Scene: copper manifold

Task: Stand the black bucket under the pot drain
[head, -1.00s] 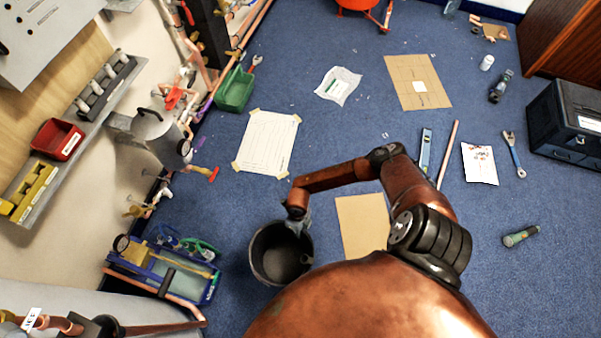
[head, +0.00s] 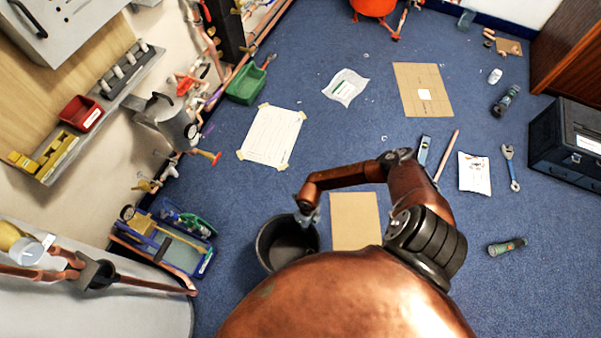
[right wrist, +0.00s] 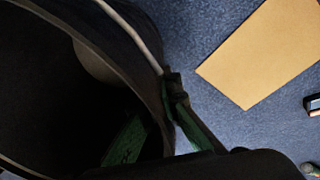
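The black bucket (head: 275,243) stands upright at the lower middle of the head view, apparently on the blue carpet. My right gripper (head: 307,213) is at its far right rim. In the right wrist view, the gripper (right wrist: 165,125) straddles the wall of the bucket (right wrist: 75,35), one green-padded finger inside and one outside, closed on it. The bucket's inside looks dark and empty. The steel pot (head: 168,122) is mounted at the wall on the left, its drain valve (head: 207,155) with an orange-red handle pointing out over the floor. The bucket is well away from the drain. My left gripper is out of view.
A blue tray of tools (head: 165,243) lies left of the bucket. A cardboard sheet (head: 355,220) lies close on its right. A taped paper sheet (head: 271,136) and a green bin (head: 246,84) lie farther off. Carpet between bucket and drain looks clear.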

